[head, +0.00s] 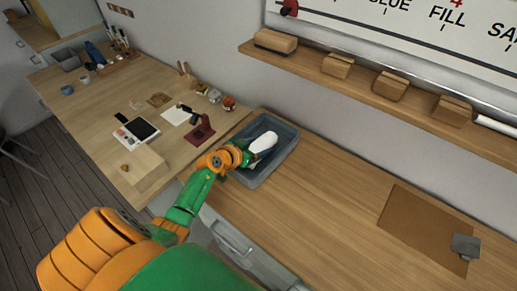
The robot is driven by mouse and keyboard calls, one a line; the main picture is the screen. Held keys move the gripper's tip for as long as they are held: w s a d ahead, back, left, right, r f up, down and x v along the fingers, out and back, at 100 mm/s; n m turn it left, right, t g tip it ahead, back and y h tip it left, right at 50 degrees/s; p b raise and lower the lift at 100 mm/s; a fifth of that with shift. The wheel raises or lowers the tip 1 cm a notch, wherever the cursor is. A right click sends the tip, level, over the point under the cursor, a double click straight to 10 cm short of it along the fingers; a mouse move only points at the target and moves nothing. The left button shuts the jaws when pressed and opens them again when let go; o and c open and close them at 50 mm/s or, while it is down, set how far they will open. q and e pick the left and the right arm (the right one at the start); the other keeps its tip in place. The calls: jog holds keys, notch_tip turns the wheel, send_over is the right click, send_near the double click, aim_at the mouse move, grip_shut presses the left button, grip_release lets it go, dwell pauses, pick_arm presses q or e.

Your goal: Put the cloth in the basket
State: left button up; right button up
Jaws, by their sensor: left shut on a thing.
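A grey rectangular basket (287,137) with an open top stands on the wooden worktop near the wall. My left gripper (247,153) is over the basket, at the end of the green and orange arm. It is shut on a small white bundle (263,143), which looks like the cloth. The bundle is above or inside the basket; I cannot tell whether it touches the floor of the basket. The fingertips are too small and covered to make out. My right gripper is not in view.
A brown mat (415,228) with a small grey piece (466,246) lies on the right of the worktop. A shelf (350,85) with several wooden blocks runs along the wall. The left table (105,100) holds small tools and cups. The worktop between basket and mat is clear.

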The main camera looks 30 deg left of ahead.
aim_at(257, 145)
pick_arm(q)
jog(key=o, duration=1.3)
jog(key=shift+r, duration=0.15)
jog(key=p+v, duration=0.2)
jog(key=v, duration=0.3)
jog(key=shift+r+p, duration=0.2)
jog(key=shift+p, duration=0.2)
jog(key=p+v, duration=0.1)
jog(key=v, duration=0.6)
jog(key=shift+f, duration=0.2)
